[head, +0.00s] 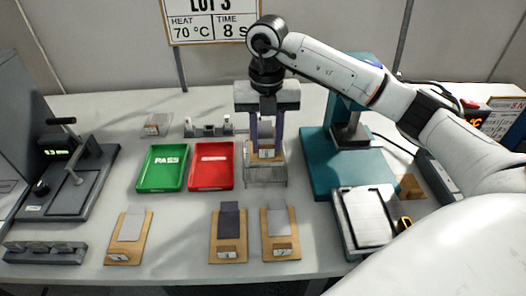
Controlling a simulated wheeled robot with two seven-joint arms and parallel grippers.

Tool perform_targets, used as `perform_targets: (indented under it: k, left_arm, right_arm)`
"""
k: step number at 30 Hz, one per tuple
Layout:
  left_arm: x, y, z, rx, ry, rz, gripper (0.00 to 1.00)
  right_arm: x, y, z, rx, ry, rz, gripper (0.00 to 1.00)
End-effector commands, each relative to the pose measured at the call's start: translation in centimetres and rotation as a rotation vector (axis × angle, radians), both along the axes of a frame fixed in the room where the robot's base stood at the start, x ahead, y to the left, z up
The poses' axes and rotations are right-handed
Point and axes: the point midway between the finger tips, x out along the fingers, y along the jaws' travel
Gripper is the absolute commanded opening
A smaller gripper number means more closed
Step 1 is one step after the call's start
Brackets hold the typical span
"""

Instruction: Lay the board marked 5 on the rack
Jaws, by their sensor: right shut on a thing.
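My right gripper (266,146) points straight down at the middle of the table, shut on a small wooden board (258,158) with a grey piece and a white label. The number on its label is too small to read. The board is at the wire rack (265,181), over its top; I cannot tell whether it touches the wires. My left gripper is not in view.
Three similar boards (130,231) (228,231) (279,225) lie along the front. A green PASS tray (163,168) and a red tray (211,167) stand left of the rack. A teal press (345,170) stands right. A lever device (75,175) is at far left.

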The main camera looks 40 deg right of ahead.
Motion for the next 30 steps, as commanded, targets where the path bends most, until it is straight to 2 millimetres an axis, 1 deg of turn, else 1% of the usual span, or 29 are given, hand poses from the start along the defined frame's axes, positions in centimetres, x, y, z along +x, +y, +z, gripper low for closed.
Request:
perform_targets:
  k: [1, 7, 12, 14, 20, 23, 24, 27, 30]
  left_arm:
    - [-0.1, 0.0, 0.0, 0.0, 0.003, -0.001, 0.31]
    - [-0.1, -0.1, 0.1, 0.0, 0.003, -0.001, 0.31]
    - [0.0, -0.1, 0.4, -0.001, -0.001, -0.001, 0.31]
    - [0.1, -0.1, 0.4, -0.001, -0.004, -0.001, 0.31]
    - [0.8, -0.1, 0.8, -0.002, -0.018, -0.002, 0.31]
    - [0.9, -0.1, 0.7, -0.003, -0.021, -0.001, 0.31]
    - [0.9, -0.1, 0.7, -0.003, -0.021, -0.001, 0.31]
    - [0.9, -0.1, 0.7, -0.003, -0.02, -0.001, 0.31]
    - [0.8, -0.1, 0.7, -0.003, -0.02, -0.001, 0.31]
  right_arm:
    - [0.0, 0.0, -0.6, 0.0, 0.0, -0.001, 0.08]
    - [0.0, 0.0, -2.2, 0.001, 0.001, 0.0, 0.08]
    - [0.0, 0.0, -4.6, 0.0, 0.001, 0.002, 0.08]
    - [0.0, 0.0, -4.8, -0.001, -0.001, 0.002, 0.08]
    - [0.0, 0.0, -4.8, 0.0, -0.002, 0.002, 0.08]
    - [0.0, 0.0, -5.2, 0.0, -0.002, 0.001, 0.08]
    - [0.0, 0.0, -5.1, 0.0, -0.002, 0.001, 0.34]
    - [0.0, 0.0, -5.1, -0.001, -0.001, 0.001, 0.49]
    - [0.0, 0.0, -5.1, -0.001, -0.001, 0.001, 0.49]
